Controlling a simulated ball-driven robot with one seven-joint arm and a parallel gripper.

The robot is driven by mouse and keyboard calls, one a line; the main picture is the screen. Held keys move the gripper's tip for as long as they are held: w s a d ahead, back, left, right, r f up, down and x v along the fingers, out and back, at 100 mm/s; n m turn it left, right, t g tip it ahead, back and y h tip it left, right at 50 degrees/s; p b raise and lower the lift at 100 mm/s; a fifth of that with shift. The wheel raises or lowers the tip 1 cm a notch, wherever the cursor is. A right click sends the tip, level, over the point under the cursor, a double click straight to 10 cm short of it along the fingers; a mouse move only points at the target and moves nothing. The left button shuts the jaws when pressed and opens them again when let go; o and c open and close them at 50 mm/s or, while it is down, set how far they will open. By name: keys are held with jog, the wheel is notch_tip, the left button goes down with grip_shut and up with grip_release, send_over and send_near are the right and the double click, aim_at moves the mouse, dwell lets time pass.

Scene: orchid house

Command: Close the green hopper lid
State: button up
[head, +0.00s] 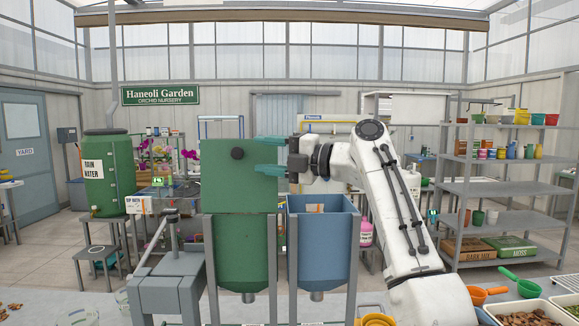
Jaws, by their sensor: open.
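The green hopper (243,252) stands in a grey metal frame at the centre. Its green lid (222,185) stands up on end, open, with its flat face toward me and a dark round knob (237,153) on its upper part. My gripper (262,154) is open and comes in from the right. Its two teal fingers, one above the other, overlap the lid's right edge in the picture, with the tips to the right of the knob. I cannot tell whether they touch the lid. The hopper's mouth is hard to see.
A blue hopper (319,245), open at the top, stands right beside the green one, below my gripper. A grey stand (170,285) is at the left front. At the lower right are a tray of bark (530,316) and a green scoop (520,284). A shelf rack (500,188) stands behind.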

jog(key=b+v, duration=0.1)
jog(key=v, duration=0.4)
jog(key=shift+s+d+b, duration=0.2)
jog(key=shift+d+b, duration=0.1)
jog(key=shift+b, duration=0.05)
